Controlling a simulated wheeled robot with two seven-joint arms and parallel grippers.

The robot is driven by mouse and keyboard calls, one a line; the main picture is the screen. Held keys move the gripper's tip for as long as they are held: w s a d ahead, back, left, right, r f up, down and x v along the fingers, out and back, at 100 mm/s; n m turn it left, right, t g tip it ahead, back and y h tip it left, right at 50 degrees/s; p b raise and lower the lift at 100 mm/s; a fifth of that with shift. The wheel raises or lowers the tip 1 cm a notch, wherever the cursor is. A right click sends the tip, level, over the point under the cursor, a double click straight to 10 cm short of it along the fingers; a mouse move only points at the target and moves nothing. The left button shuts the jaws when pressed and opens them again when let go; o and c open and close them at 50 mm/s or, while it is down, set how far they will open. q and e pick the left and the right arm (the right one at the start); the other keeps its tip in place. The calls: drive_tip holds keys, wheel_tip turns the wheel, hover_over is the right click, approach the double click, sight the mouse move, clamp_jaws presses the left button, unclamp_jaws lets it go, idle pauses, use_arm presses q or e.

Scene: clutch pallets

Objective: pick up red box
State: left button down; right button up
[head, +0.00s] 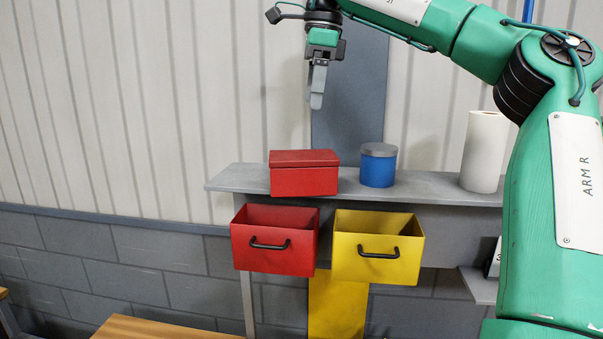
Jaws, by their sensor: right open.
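The red box (304,180) with a closed lid stands on the grey shelf (235,178), left of a blue can. My right gripper (316,101) hangs above the red box, pointing down, with a clear gap between its fingertips and the lid. It is seen edge-on, so its fingers overlap in the picture. It is open and holds nothing. My left gripper is not in the picture.
A blue can (378,170) with a grey lid stands close right of the red box. A white roll (484,152) stands farther right. A red bin (275,240) and a yellow bin (378,248) with black handles hang below the shelf. A wooden surface (160,329) is at lower left.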

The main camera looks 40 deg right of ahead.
sight(303, 154)
drive_tip(key=f, duration=0.2)
drive_tip(key=f+p, duration=0.1)
drive_tip(key=f, duration=0.2)
drive_tip(key=f+p, duration=0.1)
drive_tip(key=f, duration=0.2)
drive_tip(key=shift+w+a, duration=0.3)
drive_tip(key=shift+w, duration=0.05)
drive_tip(key=shift+a+f+p, duration=0.15)
drive_tip(key=shift+f+p, duration=0.2)
drive_tip(key=f+p, duration=0.2)
drive_tip(key=f, duration=0.1)
drive_tip(key=shift+w+a+f+p, duration=0.25)
drive_tip(key=shift+w+f+p, duration=0.05)
drive_tip(key=shift+f+p, duration=0.1)
drive_tip(key=shift+f, duration=0.45)
drive_tip(key=shift+a, duration=0.1)
drive_tip(key=c, duration=1.2)
drive_tip(key=shift+o, duration=0.2)
drive_tip(key=shift+r, duration=0.1)
